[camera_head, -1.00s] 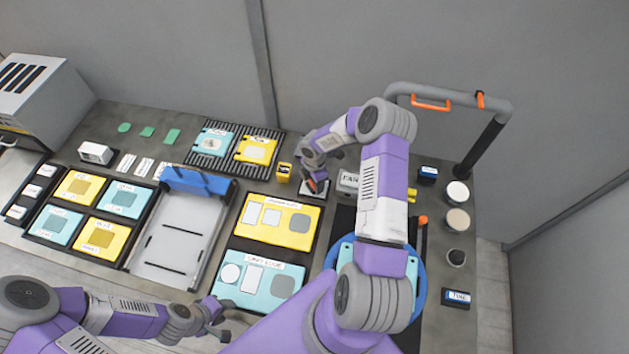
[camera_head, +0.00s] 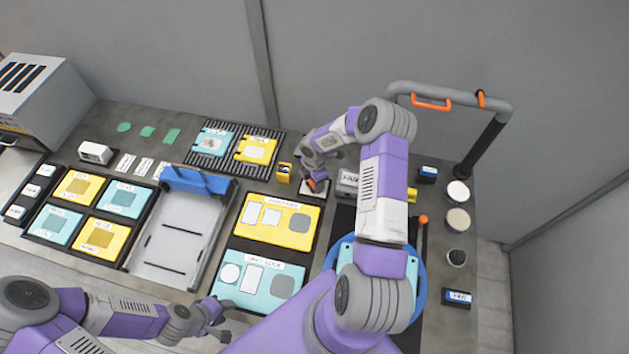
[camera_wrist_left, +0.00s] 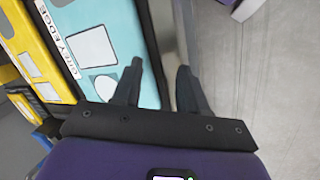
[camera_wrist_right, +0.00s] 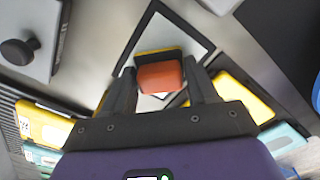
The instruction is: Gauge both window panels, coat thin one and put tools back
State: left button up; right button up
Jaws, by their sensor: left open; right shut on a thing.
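My right gripper (camera_head: 316,181) is shut on a small orange-red block with a dark and yellow part (camera_wrist_right: 160,76). The block is over a white, dark-framed pad (camera_wrist_right: 193,27) near the back of the bench; contact with the pad is unclear. My left gripper (camera_head: 222,318) is open and empty at the bench's front edge. A small teal panel (camera_head: 211,146) and a yellow panel (camera_head: 256,149) lie on black ribbed racks. My right arm partly hides another teal piece (camera_head: 411,268).
A pale tray with a blue bar (camera_head: 180,228) stands left of the boards. Four-panel holder (camera_head: 66,213), a small yellow box (camera_head: 284,171), and round pots (camera_head: 457,219) also occupy the bench. An orange-gripped rail (camera_head: 431,103) rises at the back right.

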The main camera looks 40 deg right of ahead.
jog(key=shift+f, duration=0.1)
dwell(0.3)
pick_arm(q)
jog(key=shift+r+p, duration=0.8)
pick_arm(e)
jog(key=shift+r, duration=1.25)
pick_arm(q)
jog(key=shift+r, duration=0.2)
pick_arm(e)
jog(key=shift+r, duration=2.3)
